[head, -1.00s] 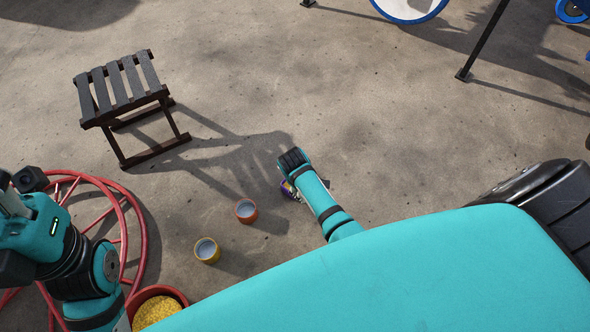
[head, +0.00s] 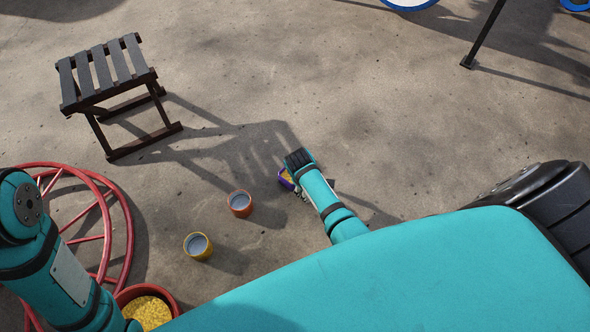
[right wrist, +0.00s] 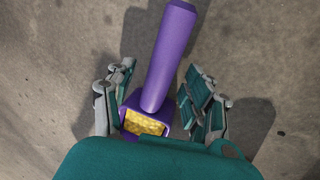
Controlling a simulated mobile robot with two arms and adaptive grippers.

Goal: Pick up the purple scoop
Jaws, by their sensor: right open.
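The purple scoop (right wrist: 169,58) lies on the concrete in the right wrist view, its handle pointing up the picture and its head holding yellow grains (right wrist: 143,122). My right gripper (right wrist: 160,98) is open, with one finger on each side of the scoop near where handle and head meet. Gaps show between fingers and scoop; I cannot tell its height above the ground. In the head view only a bit of the scoop (head: 286,178) shows beside my right forearm, which hides most of it. My left arm shows at the left edge, but its gripper is out of view.
An orange-red cup (head: 240,204) and a yellow cup (head: 197,246) stand left of the scoop. A red pot (head: 171,298) of yellow grains and a red wheel-like frame (head: 127,232) are at lower left. A dark slatted stool (head: 108,82) stands at upper left. Open concrete lies beyond.

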